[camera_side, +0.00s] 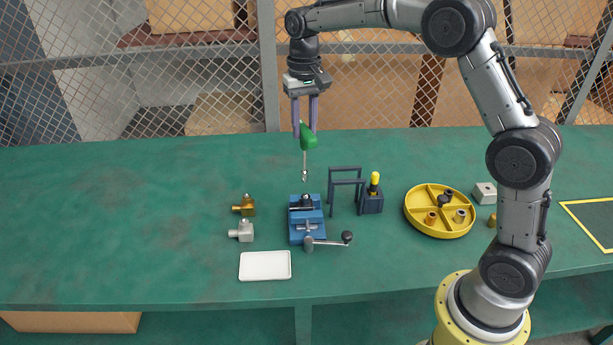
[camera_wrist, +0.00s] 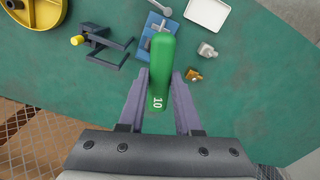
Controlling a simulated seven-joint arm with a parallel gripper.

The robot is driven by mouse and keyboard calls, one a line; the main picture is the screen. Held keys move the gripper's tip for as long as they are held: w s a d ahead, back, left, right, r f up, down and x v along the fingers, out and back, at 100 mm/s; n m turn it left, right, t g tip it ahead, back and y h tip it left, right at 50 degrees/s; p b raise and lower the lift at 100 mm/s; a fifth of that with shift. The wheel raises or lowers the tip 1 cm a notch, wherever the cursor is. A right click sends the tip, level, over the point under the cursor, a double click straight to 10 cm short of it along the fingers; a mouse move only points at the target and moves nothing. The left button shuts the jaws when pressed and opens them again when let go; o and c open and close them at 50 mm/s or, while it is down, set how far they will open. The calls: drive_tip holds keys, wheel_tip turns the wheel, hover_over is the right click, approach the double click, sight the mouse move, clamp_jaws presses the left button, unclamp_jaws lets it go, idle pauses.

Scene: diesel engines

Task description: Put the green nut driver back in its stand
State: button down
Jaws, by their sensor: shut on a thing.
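My gripper (camera_side: 305,130) is shut on the green nut driver (camera_side: 309,139), high above the bench. Its handle is between the fingers and its thin shank points down. In the wrist view the green handle (camera_wrist: 162,65), marked 10, lies between the purple fingers and hides its shank. A dark stand is on the bench, right of and below the driver: a small block (camera_side: 371,204) holding a yellow-handled driver (camera_side: 374,181), beside a dark open frame (camera_side: 345,179). Whether block and frame are one piece I cannot tell. The frame also shows in the wrist view (camera_wrist: 112,59).
A blue vice (camera_side: 307,233) with a crank handle stands below the driver, with a dark part in its jaws. Brass (camera_side: 244,205) and silver (camera_side: 242,231) fittings and a white tray (camera_side: 265,266) lie nearby. A yellow divided dish (camera_side: 440,233) is at right. The bench's left is clear.

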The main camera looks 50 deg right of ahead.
drive_tip(key=s+a+f+n, duration=0.45)
drive_tip(key=s+f, duration=0.25)
drive_tip(key=f, duration=0.3)
drive_tip(key=w+d+r+m, duration=0.2)
drive_tip(key=d+r+m, duration=0.25)
drive_tip(key=d, duration=0.55)
drive_tip(key=w+d+r+m, duration=0.25)
drive_tip(key=d+r, duration=0.25)
drive_tip(key=d, duration=0.4)
wheel_tip(320, 180, down, 14)
drive_tip(key=shift+s+f+m, duration=0.25)
drive_tip(key=shift+s+m, duration=0.15)
drive_tip(key=shift+m, duration=0.05)
drive_tip(key=shift+f, duration=0.75)
idle(0.4)
drive_tip(key=shift+c, duration=0.8)
unclamp_jaws()
